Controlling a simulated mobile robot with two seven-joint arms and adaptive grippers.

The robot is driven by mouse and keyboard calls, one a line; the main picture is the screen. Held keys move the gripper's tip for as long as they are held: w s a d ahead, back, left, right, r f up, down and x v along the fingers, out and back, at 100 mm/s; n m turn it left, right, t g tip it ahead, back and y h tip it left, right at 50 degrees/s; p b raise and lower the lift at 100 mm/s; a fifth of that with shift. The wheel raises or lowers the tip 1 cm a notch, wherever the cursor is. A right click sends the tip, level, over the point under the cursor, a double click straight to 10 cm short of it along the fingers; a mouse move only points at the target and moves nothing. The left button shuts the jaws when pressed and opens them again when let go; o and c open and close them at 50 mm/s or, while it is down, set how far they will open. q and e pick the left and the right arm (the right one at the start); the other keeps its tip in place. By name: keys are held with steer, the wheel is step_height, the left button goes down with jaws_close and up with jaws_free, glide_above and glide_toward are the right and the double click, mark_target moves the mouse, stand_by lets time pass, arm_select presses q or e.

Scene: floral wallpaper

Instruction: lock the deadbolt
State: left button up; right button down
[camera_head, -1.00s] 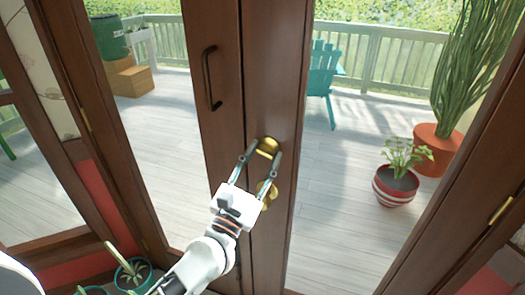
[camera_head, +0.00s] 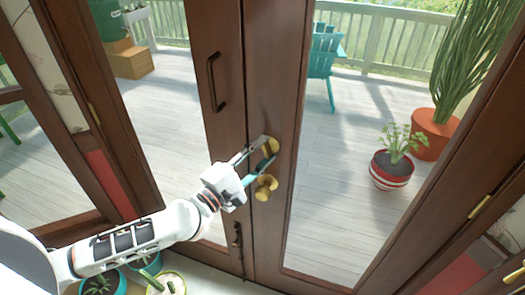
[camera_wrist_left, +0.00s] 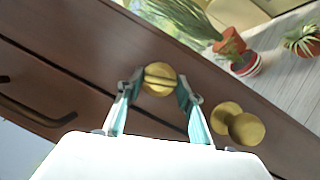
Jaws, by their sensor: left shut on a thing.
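The deadbolt (camera_head: 271,146) is a round brass piece on the dark wooden door, above a brass door knob (camera_head: 266,188). My left gripper (camera_head: 262,153) reaches in from the left, its two fingers on either side of the deadbolt. In the left wrist view the deadbolt's brass turn piece (camera_wrist_left: 159,78) lies between the fingertips, and the gripper (camera_wrist_left: 155,88) is shut on it. The knob (camera_wrist_left: 240,124) is to the right there, clear of the fingers. My right gripper is not in view.
A dark pull handle (camera_head: 212,82) is on the neighbouring door leaf, up and left of the deadbolt. Potted plants (camera_head: 122,279) stand low in front of the doors. Through the glass are a deck, a teal chair (camera_head: 324,60) and a striped pot (camera_head: 391,171).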

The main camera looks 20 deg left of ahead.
arm_select(q)
steer(key=shift+r+m+g, duration=0.1)
steer(key=shift+m+g, duration=0.6)
steer(key=shift+m, duration=1.1)
steer(key=shift+o, duration=0.2)
steer(key=o, duration=1.1)
steer(key=v, duration=1.2)
steer(key=shift+s+d+r, duration=0.1)
steer(key=shift+d+r, duration=0.05)
